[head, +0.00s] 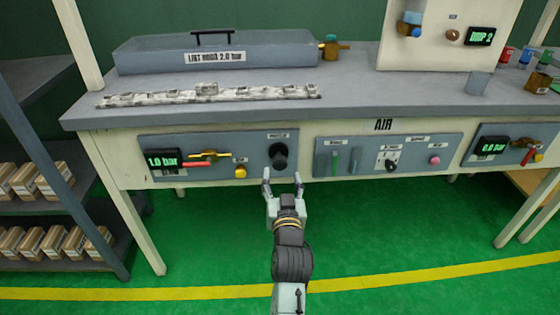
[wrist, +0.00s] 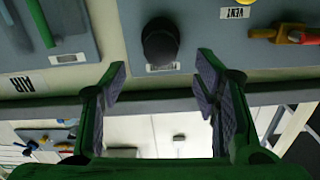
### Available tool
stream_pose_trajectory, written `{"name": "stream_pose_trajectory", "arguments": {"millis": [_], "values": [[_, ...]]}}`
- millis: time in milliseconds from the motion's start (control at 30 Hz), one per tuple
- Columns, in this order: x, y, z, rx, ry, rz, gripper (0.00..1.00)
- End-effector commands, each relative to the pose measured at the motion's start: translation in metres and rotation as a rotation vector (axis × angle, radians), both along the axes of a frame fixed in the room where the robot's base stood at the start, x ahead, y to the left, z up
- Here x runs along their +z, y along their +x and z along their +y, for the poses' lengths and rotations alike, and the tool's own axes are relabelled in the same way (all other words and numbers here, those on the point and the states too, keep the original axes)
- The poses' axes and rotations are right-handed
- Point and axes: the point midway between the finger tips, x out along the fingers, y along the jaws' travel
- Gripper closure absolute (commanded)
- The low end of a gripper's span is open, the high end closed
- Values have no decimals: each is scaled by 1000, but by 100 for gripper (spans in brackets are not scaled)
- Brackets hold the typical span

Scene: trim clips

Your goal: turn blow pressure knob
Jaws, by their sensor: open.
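A black round knob (head: 279,156) sits at the right end of the left grey control panel on the bench front. Its small label is too blurred to read. My gripper (head: 282,178) is open and empty, just below and in front of this knob. In the wrist view the knob (wrist: 160,42) is near the top middle, between and beyond the spread fingertips (wrist: 160,72), and no finger touches it. A green display (head: 162,159) on the same panel reads 1.0 bar.
The left panel also has a red-and-yellow valve (head: 208,155) and a yellow button (head: 240,172). A middle panel (head: 365,160) has a green handle, a smaller knob (head: 391,165) and a pink button. The bench top (head: 350,95) overhangs the panels. A shelf of boxes stands left.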

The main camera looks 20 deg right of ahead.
Motion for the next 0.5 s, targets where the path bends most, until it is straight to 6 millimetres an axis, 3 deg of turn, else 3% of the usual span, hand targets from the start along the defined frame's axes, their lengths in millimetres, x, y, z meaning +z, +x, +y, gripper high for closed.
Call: {"name": "stream_pose_trajectory", "arguments": {"millis": [200, 500], "values": [[3, 42, -12, 1, -1, -1, 45], [1, 70, -19, 2, -1, -1, 45]]}}
